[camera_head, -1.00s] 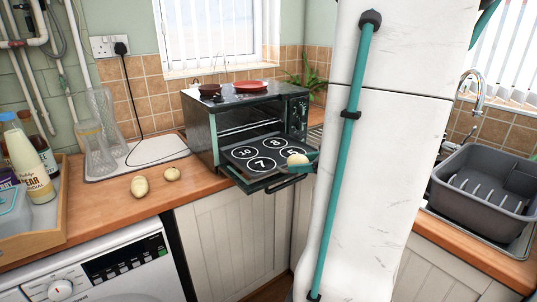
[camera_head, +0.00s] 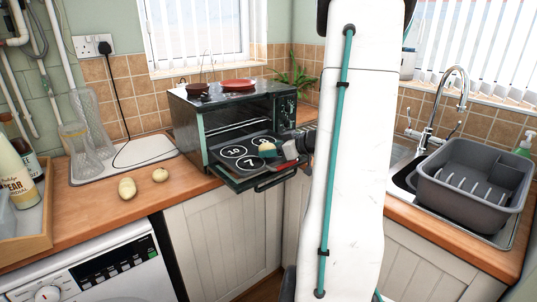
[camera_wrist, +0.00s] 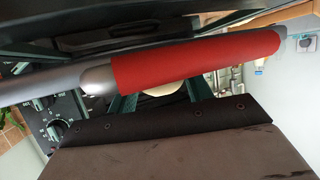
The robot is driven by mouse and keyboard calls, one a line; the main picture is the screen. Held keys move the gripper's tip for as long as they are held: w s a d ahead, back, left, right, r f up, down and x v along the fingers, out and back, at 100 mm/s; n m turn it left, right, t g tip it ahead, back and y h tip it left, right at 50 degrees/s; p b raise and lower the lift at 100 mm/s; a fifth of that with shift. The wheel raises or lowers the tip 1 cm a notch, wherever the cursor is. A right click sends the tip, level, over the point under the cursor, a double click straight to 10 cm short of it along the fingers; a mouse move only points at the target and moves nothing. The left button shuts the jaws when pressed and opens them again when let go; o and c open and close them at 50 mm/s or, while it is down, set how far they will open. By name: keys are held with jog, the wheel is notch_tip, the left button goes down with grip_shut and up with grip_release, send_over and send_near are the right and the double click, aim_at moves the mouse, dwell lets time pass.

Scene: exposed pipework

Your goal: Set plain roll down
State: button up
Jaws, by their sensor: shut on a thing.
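A small cream roll (camera_head: 267,146) is between the teal fingertips of my gripper (camera_head: 268,153). It is over the black tray with white numbered circles (camera_head: 226,167), at the open front of the toaster oven. I cannot tell whether the roll touches the tray. In the wrist view, my gripper (camera_wrist: 160,98) is shut on the roll (camera_wrist: 165,89), with only a cream sliver showing between the teal fingers. A red and grey cylinder hides much of the fingers there.
Two similar cream rolls (camera_head: 127,188) (camera_head: 160,174) lie on the wooden counter (camera_head: 98,215) to the left. A red dish (camera_head: 238,86) and a dark pan (camera_head: 197,89) stand on the oven (camera_head: 232,103). A grey dish rack (camera_head: 473,187) is at the right.

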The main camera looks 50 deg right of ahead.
jog(key=shift+f, duration=0.4)
jog(key=shift+f, duration=0.1)
jog(key=o, duration=1)
